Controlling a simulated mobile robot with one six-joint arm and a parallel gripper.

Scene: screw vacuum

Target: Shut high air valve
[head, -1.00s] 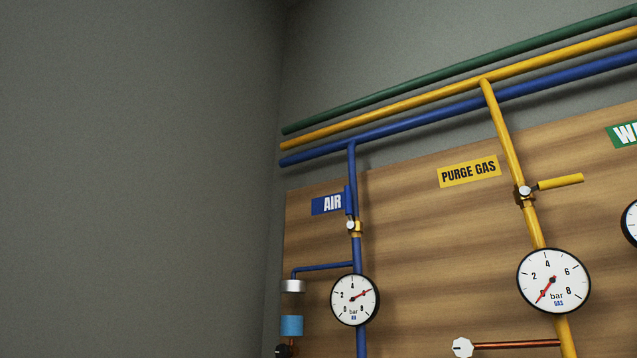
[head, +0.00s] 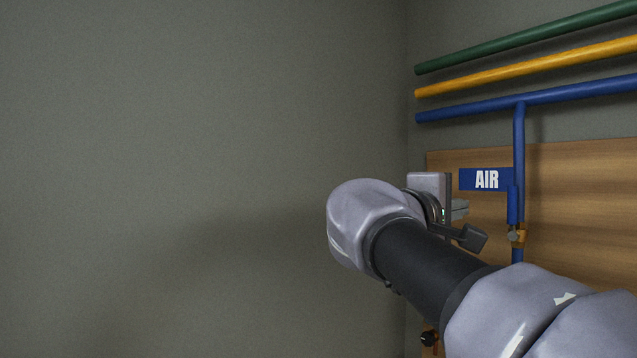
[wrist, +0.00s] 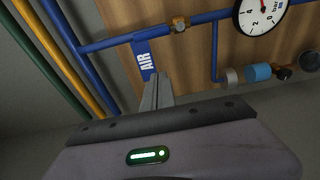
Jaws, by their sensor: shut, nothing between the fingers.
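The air valve (head: 516,236) has a brass body on the vertical blue pipe, below the horizontal blue pipe. Its blue handle (head: 512,205) points up, in line with the pipe, beside the blue AIR label (head: 486,179). The valve body also shows at the top of the wrist view (wrist: 180,25). My gripper (head: 461,208) is to the left of the handle in the head view. In the wrist view its fingers (wrist: 157,82) are together and empty, in front of the lower end of the AIR label. They look apart from the handle; the depth gap is unclear.
Green (head: 530,37), yellow (head: 540,66) and blue (head: 570,94) pipes run above the wooden board (head: 585,190). A pressure gauge (wrist: 262,12) and a blue cylinder (wrist: 258,72) show in the wrist view. The grey wall at left is bare.

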